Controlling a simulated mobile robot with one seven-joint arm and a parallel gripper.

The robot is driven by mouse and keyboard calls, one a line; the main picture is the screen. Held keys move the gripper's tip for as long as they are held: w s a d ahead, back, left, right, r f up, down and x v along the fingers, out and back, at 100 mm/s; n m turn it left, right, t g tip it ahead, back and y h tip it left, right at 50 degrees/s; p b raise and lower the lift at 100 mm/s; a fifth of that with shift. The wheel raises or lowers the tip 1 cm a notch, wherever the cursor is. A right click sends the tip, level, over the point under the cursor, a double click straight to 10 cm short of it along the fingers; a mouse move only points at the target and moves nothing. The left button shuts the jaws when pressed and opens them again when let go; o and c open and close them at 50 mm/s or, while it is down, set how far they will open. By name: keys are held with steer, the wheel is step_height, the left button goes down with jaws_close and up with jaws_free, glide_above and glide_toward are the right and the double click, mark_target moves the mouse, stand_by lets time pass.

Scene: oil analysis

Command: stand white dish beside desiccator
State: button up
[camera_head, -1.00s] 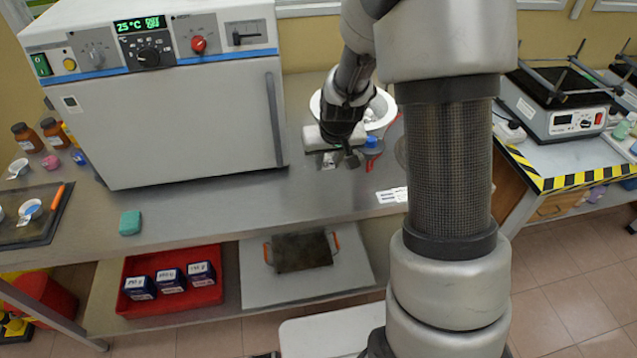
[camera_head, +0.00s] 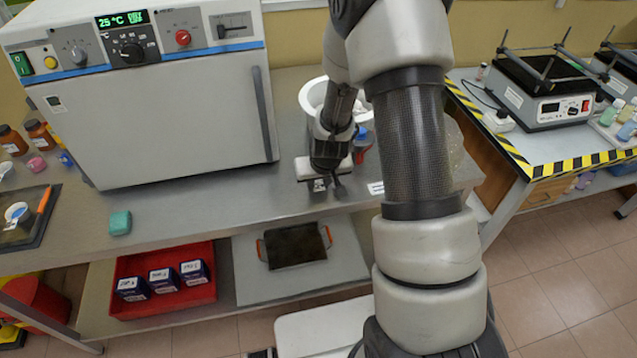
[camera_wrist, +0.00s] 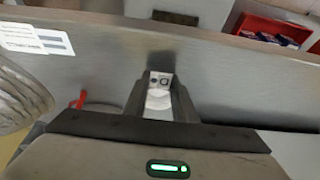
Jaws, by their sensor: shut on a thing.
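My gripper (camera_head: 329,184) is over the steel bench, right of the oven and near the front edge. In the wrist view, its fingers (camera_wrist: 160,98) are shut on a small white piece with a grey printed mark, which I take to be the white dish (camera_wrist: 158,100). Most of it is hidden between the fingers. I cannot tell whether it touches the bench. A ribbed clear glass vessel, possibly the desiccator (camera_wrist: 18,95), stands at the left in the wrist view; in the head view it is mostly behind my arm (camera_head: 452,145).
A wide white round vessel (camera_head: 310,92) stands behind my gripper, with a blue-capped item (camera_head: 361,136) by it. A white label card (camera_head: 376,188) lies on the bench right of my gripper. The oven (camera_head: 165,125) stands left. Bench between oven and gripper is clear.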

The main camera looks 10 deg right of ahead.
steer(key=shift+f, duration=0.2)
steer(key=o, duration=1)
steer(key=shift+o, duration=0.2)
